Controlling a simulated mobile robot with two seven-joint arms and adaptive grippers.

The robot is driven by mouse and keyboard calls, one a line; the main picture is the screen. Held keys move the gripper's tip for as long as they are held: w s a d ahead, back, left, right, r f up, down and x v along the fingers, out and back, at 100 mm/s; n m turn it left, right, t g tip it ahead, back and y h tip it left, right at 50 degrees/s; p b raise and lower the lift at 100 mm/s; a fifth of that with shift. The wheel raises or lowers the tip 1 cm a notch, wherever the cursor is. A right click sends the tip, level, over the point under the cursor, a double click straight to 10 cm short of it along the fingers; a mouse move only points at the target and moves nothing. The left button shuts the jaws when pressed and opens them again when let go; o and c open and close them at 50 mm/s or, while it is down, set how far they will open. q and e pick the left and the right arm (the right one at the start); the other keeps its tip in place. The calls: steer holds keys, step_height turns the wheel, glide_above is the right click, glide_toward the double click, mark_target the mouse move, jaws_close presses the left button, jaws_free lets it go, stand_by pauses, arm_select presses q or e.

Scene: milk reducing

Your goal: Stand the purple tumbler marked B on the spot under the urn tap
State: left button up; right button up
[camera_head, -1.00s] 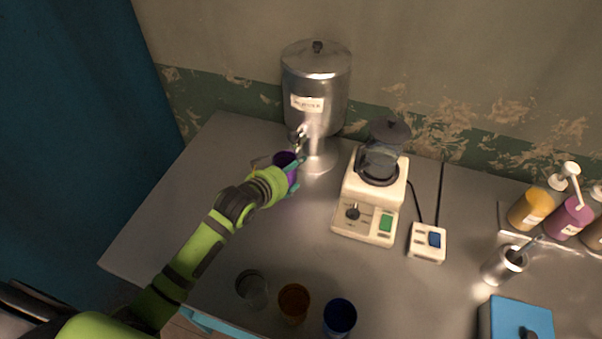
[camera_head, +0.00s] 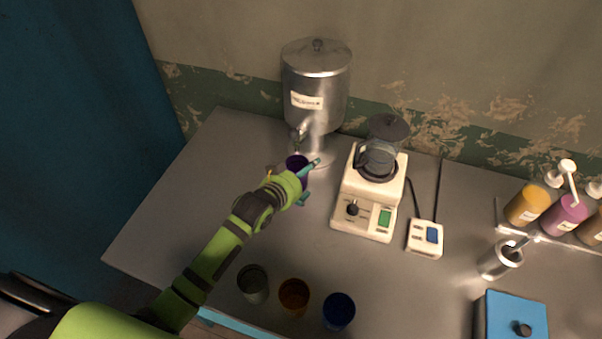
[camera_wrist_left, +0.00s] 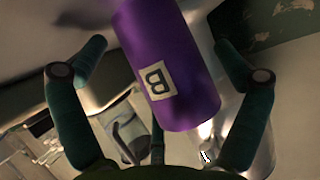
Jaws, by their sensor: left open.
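The purple tumbler (camera_head: 296,163) is just in front of and below the urn tap (camera_head: 300,136) in the head view, mouth up. The spot under the tap cannot be made out. In the left wrist view the tumbler (camera_wrist_left: 182,55) shows its pale label marked B. My left gripper (camera_head: 309,181) is open, its teal fingers spread on either side of the tumbler, with a gap showing on both sides in the wrist view. The steel urn (camera_head: 316,85) stands at the back of the table. My right gripper is not in view.
A cream blender (camera_head: 368,200) stands right of the urn, with a small switch box (camera_head: 425,239) beside it. Grey (camera_head: 253,284), amber (camera_head: 294,297) and blue (camera_head: 338,311) tumblers stand at the front edge. The table's left part is clear.

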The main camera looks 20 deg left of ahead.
arm_select(q)
steer(key=shift+r, duration=0.15)
steer(key=shift+s+a, duration=0.1)
steer(key=shift+s, duration=0.2)
steer(key=v, duration=1.1)
steer(key=shift+r+b, duration=0.2)
steer(key=shift+b, duration=0.2)
